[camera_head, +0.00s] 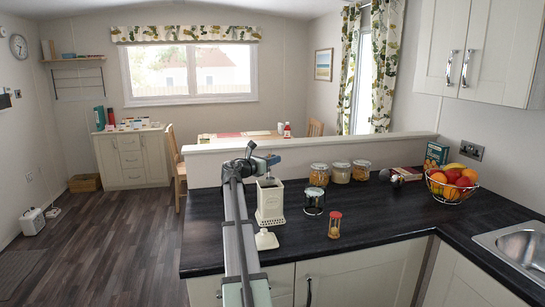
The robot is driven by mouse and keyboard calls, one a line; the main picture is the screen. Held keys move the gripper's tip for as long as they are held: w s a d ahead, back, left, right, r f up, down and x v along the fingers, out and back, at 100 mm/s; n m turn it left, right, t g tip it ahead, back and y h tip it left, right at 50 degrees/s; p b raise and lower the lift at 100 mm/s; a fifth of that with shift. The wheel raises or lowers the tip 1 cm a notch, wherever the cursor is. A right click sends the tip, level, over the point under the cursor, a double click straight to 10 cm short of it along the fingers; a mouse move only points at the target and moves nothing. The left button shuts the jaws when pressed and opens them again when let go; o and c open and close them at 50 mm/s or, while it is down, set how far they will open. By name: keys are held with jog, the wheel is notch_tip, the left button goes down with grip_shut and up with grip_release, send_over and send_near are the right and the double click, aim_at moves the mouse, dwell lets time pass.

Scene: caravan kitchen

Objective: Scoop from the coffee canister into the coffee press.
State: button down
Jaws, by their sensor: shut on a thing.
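The coffee canister (270,206) is a cream, square container with a pierced lower band, upright on the dark worktop. Its cream lid (265,239) lies in front of it. My gripper (266,168) is directly above the canister's open top, with its fingers pointing down. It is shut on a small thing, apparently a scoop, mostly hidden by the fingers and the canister. Whether the scoop holds coffee cannot be seen. What looks like the coffee press (314,202), a short dark glass vessel with metal trim, stands just right of the canister.
Filled glass jars (341,173) line the low wall (400,146) behind. A fruit basket (452,187) and sink (520,248) are farther right. Worktop between the timer and basket is clear.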

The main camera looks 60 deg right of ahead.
aim_at(273, 182)
jog(key=shift+f, duration=2.75)
jog(key=shift+f, duration=0.15)
notch_tip(273, 182, up, 10)
jog(key=shift+f, duration=0.15)
dwell(0.8)
